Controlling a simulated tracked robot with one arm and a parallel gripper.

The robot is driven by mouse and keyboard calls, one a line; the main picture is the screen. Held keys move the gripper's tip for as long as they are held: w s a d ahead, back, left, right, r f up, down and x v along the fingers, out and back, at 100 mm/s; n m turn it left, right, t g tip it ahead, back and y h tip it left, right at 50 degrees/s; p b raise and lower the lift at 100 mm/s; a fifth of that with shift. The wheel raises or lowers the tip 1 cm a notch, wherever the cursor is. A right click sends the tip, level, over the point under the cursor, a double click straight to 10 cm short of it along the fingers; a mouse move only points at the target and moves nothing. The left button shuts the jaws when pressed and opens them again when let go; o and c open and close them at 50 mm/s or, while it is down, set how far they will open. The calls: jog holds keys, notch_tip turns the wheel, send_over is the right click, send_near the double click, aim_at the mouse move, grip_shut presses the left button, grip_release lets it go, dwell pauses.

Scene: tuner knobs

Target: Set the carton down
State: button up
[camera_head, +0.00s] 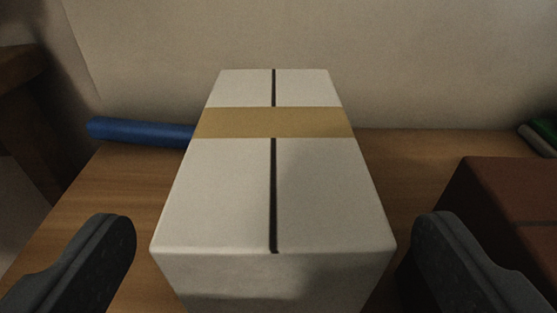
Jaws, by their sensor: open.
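The carton (222,195) is a white box with a dark seam along its top and a tan band across it. It stands on the wooden surface (120,189) in the middle of the view; its lower front edge is cut off by the picture's bottom. My gripper (275,235) is open, with one dark finger to the left of the carton and one to the right. Gaps show between both fingers and the carton's near top edge.
A blue cylinder (140,131) lies at the left, partly hidden behind the carton. A red-brown box (510,200) stands close to the right finger. A green and whitish item (541,136) lies at the far right edge. A pale wall (400,60) closes the back.

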aim_at(274, 181)
jog(key=shift+b+x, duration=0.95)
jog(key=shift+x, duration=2.3)
jog(key=shift+s+f, duration=0.1)
jog(key=shift+f, duration=0.1)
jog(key=shift+c, duration=0.3)
jog(key=c, duration=1.1)
